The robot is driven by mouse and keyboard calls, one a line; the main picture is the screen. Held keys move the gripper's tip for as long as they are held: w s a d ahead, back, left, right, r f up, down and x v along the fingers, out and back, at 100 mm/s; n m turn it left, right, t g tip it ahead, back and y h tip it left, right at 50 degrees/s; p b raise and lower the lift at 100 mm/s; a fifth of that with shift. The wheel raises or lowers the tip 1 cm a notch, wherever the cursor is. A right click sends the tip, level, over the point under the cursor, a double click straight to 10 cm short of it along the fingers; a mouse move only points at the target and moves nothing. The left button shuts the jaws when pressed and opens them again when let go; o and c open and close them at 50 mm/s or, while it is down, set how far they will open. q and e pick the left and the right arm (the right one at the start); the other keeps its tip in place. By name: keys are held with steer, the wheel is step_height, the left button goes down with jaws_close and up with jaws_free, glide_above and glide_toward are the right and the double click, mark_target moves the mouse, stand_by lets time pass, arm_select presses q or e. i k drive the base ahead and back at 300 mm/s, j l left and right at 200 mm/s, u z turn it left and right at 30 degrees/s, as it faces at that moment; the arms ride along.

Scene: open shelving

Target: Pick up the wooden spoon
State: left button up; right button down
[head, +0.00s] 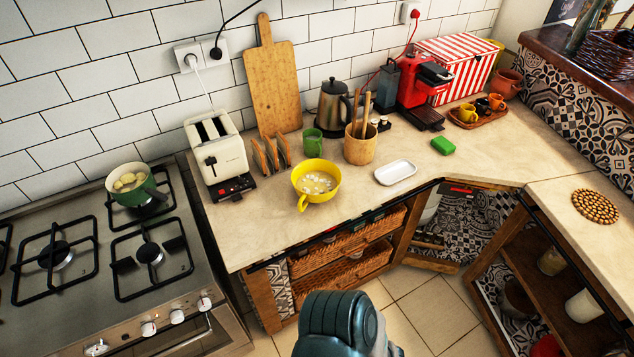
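Wooden utensil handles (366,110) stick up out of a round wooden holder (360,147) on the counter. They stand nearly upright. One of them may be the wooden spoon, but their lower ends are hidden in the holder and I cannot tell which is which. Neither of my grippers is in the head view. Only a teal rounded part of my own body shows at the bottom centre, well in front of the counter.
On the counter (270,222), a yellow pot (316,180) and green mug (313,142) stand left of the holder. A kettle (332,108) is behind, a white dish (395,172) right. A red coffee machine (420,90) stands farther right. The front edge between pot and dish is clear.

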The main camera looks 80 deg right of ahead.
mark_target(369, 93)
steer(key=z, duration=2.55)
